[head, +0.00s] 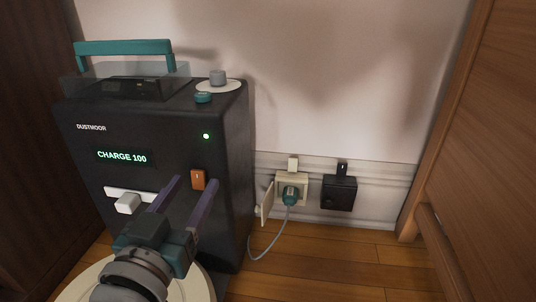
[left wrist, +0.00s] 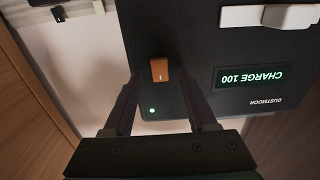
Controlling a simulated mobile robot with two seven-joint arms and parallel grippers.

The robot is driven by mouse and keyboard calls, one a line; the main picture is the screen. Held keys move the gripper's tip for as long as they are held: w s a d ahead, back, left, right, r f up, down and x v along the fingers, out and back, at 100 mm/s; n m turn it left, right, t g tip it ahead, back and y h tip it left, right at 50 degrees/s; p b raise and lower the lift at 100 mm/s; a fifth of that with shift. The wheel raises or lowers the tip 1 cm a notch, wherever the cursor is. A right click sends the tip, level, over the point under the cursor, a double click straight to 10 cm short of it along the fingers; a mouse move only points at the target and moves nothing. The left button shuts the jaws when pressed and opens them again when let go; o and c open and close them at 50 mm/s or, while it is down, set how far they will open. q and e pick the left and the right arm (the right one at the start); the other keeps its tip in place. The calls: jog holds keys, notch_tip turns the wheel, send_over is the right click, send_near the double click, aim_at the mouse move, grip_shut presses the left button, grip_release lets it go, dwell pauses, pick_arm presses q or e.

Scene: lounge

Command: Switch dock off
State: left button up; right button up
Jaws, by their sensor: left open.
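The dock is a black box (head: 85,155) labelled DUSTMOOR against the wall. Its green display (head: 122,157) reads CHARGE 100, and a small green light (head: 206,136) is lit on its front. An orange rocker switch (head: 198,180) sits on the front, below the light; it also shows in the left wrist view (left wrist: 159,70). My left gripper (head: 193,185) is open and empty, with its fingers pointing at the dock front on either side of the switch. In the left wrist view the gripper (left wrist: 160,88) also spans the switch. I cannot tell whether the fingertips touch the dock.
A white slider or lever (head: 128,202) is on the dock's lower left front. A knob (head: 218,78) and a teal handle (head: 124,47) are on top. Wooden furniture (head: 490,130) stands right.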

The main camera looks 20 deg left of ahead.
pick_arm(q)
jog(key=shift+w+a, duration=0.1)
jog(key=shift+w, duration=0.25)
grip_shut()
dwell(0.4)
